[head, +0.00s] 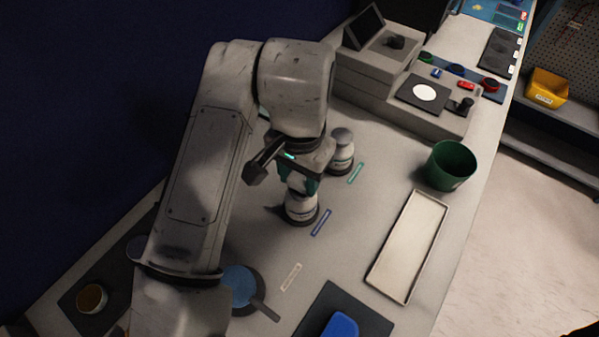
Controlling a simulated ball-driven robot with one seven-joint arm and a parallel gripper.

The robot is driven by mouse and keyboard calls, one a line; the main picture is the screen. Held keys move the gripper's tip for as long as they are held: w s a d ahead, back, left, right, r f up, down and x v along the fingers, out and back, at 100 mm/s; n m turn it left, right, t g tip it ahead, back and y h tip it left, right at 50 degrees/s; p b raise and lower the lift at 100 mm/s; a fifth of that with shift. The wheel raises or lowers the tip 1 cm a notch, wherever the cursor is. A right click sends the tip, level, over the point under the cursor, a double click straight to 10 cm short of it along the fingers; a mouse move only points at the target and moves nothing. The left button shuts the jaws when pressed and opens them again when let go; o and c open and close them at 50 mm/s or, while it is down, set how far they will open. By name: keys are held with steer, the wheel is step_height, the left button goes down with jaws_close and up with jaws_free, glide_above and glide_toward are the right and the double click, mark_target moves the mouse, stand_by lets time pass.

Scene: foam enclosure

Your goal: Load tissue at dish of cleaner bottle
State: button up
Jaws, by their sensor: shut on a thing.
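My gripper (298,182) points down over the front white bottle (301,209), which stands upright on a dark base beside a blue label strip. The gripper is shut on a small pale thing that looks like the tissue; the fingers mostly hide it. The top dish of this bottle is hidden under the fingers, so I cannot tell whether the pale thing touches it. A second white bottle (341,158) with a grey top stands just behind, to the right, beside a teal strip. I cannot read either bottle's label.
A long cream tray (444,207) and a green bin (451,165) stand to the right. A blue round dish (240,285) with a handle is at the front left. A dark mat (372,314) holds a blue block (342,325). A grey console (372,75) stands behind.

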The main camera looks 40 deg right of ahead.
mark_target(300, 179)
steer(key=shift+f+b, duration=0.75)
steer(key=shift+f, duration=0.3)
stand_by(0.9)
steer(key=shift+r, duration=0.15)
stand_by(0.4)
steer(key=shift+r+p, duration=3)
steer(key=shift+r, duration=0.45)
steer(key=shift+f, duration=0.1)
